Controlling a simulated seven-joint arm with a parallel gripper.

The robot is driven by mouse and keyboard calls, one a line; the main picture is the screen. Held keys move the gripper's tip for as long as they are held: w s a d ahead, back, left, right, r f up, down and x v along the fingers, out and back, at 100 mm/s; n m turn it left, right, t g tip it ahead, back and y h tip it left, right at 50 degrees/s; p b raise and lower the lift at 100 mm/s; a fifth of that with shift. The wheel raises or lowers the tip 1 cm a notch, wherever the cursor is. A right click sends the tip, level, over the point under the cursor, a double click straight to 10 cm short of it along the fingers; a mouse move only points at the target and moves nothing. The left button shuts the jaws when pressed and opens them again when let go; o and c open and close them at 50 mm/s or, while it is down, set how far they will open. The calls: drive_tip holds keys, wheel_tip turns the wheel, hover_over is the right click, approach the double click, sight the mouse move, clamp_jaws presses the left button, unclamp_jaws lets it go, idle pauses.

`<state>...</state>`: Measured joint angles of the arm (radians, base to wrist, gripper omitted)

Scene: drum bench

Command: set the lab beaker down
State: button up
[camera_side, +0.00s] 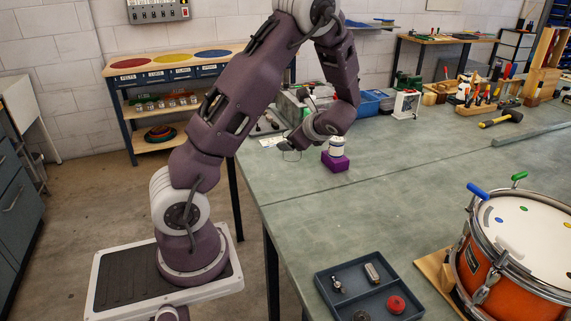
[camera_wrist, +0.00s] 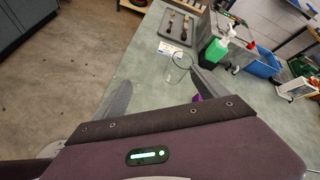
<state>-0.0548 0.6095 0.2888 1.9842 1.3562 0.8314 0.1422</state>
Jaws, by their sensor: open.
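The lab beaker is clear glass. In the wrist view the beaker (camera_wrist: 175,74) shows faintly over the bench between my two fingers, nearer the right one. In the side view the beaker (camera_side: 291,156) is a small faint outline just below the fingers, close to the bench's left edge. My gripper (camera_side: 287,147) is low over the bench; in the wrist view my gripper (camera_wrist: 160,78) has its fingers spread wide on either side of the beaker. The beaker's base is too faint to tell whether it fully rests on the bench.
A purple block (camera_side: 335,162) with a white-and-blue jar (camera_side: 337,146) stands just right of my gripper. A parts tray (camera_side: 369,293) and drum (camera_side: 510,250) are in front. The middle bench is clear.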

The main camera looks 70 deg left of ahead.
drive_tip(key=s+d+r+n+t+h, duration=0.2)
drive_tip(key=s+d+r+n+h, duration=0.1)
drive_tip(key=d, duration=0.8)
drive_tip(key=s+d+r+n+t+h, duration=0.2)
drive_tip(key=s+d+r+n+h, duration=0.2)
drive_tip(key=s+d, duration=0.4)
drive_tip(key=s+d+r+n+t+h, duration=0.1)
drive_tip(key=s+d+r+n+h, duration=0.3)
drive_tip(key=d, duration=0.9)
drive_tip(key=shift+s+d+r+t+h, duration=0.3)
drive_tip(key=shift+s+t, duration=0.1)
drive_tip(key=shift+s, duration=0.4)
